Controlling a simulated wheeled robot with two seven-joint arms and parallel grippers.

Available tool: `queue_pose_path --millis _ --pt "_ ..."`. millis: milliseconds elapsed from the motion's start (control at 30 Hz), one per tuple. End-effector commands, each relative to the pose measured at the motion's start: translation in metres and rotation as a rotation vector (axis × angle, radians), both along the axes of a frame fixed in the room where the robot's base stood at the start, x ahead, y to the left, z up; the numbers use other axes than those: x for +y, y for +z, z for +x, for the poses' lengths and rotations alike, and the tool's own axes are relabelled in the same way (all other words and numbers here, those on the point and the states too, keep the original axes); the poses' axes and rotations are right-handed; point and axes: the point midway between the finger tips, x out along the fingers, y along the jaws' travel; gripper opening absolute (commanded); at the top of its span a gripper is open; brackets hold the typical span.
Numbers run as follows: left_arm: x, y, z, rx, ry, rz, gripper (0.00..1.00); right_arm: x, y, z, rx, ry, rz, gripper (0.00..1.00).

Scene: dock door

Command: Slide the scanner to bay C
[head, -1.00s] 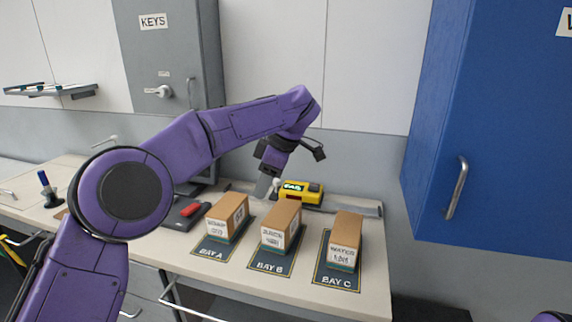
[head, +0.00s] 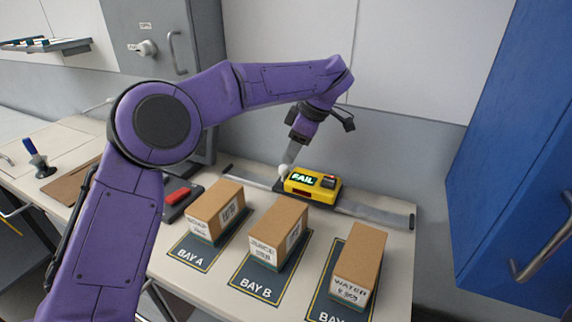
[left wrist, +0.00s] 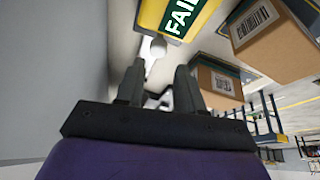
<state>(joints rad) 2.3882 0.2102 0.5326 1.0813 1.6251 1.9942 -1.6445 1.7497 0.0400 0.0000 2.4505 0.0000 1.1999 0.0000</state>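The yellow scanner (head: 312,185), its green display reading FAIL, sits on a metal rail (head: 372,212) at the back of the bench, behind the bay B box. A pale round knob (head: 284,171) is at its left end. My left gripper (head: 290,162) points down just above this knob. In the left wrist view, my left gripper (left wrist: 158,75) has its fingers apart with nothing between them. The knob (left wrist: 158,47) shows just beyond the fingertips, next to the scanner (left wrist: 172,16). The bay C mat (head: 326,307) is at the right, partly cut off. My right gripper is not in view.
Brown boxes stand on bay A (head: 216,208), bay B (head: 279,232) and bay C (head: 358,262), in front of the rail. A blue cabinet (head: 515,150) hangs at the right. A dark device with a red top (head: 178,198) is left of bay A.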

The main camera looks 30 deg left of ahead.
Motion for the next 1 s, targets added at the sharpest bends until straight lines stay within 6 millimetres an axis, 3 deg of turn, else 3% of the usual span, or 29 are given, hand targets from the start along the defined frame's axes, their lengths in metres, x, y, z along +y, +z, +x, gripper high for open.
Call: queue_pose_path --millis 100,233,600,700,733,1000 --pt "0.01 -0.026 -0.001 0.004 -0.001 0.0 0.37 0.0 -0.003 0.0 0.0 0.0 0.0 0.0" --pt "0.018 -0.043 -0.002 0.003 -0.001 -0.001 0.37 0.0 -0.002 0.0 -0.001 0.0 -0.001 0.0" --pt "0.022 -0.053 -0.002 0.0 -0.001 0.0 0.37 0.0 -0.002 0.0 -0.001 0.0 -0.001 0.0" --pt "0.021 -0.053 -0.002 0.0 -0.001 0.0 0.05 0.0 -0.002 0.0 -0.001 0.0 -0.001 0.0" --pt "0.021 -0.053 -0.002 0.0 -0.001 0.0 0.0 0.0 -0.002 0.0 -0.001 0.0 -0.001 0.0" --pt "0.021 -0.052 -0.005 0.0 0.01 0.0 0.0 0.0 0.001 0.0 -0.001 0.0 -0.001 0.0"
